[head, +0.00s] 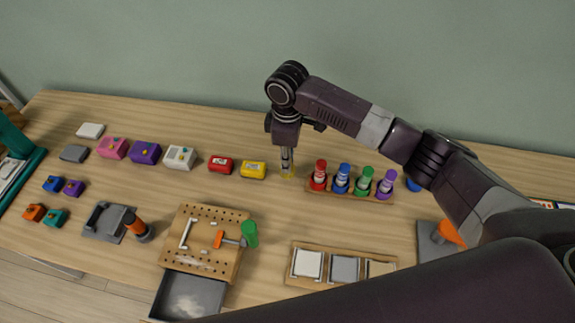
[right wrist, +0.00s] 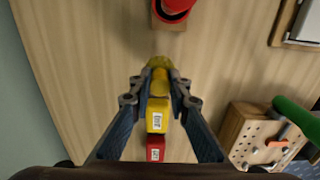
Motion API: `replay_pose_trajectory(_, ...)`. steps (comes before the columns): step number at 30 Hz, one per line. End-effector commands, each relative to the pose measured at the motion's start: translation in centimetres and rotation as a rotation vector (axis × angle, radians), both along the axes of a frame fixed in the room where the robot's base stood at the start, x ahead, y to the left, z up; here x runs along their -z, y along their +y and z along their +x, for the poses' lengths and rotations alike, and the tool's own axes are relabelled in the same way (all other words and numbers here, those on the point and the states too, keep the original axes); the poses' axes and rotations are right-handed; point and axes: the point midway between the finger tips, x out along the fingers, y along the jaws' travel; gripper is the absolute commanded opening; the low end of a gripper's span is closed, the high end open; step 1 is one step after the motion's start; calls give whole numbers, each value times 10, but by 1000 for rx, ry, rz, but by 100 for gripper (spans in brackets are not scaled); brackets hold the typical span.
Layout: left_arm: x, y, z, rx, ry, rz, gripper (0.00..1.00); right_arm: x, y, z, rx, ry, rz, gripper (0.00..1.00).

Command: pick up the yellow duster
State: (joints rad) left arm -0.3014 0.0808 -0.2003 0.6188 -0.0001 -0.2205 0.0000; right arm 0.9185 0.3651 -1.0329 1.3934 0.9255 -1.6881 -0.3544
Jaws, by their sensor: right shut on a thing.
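The yellow duster (right wrist: 159,83) is between the fingertips of my right gripper (right wrist: 160,90) in the right wrist view, with its rounded end pointing up the picture. In the head view my right gripper (head: 287,155) points down at the back of the table, and a little of the duster (head: 287,176) shows under the fingers. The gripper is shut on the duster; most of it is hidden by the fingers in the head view. Whether it touches the table I cannot tell. My left gripper is not in view.
A yellow box (head: 253,170) and a red box (head: 220,164) lie just left of my gripper. A rack (head: 350,193) with red, blue, green and purple bottles stands close on its right. A pegboard block (head: 210,220) and a tray of tiles (head: 338,248) lie nearer the front.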

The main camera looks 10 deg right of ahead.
Motion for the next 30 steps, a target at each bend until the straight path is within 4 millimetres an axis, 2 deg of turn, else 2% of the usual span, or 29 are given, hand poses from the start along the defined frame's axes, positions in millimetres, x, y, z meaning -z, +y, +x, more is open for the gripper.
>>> replay_pose_trajectory(12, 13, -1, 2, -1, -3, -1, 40, -115, 1, 2, -1, -6, 2, 0)
replay_pose_trajectory(18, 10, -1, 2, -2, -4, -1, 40, -157, -1, 1, 0, -5, -2, 0)
replay_pose_trajectory(24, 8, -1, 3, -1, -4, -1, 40, -172, 0, 1, 1, -1, -1, 0)
replay_pose_trajectory(30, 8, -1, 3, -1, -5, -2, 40, -174, 0, 0, 1, 0, -1, 0)
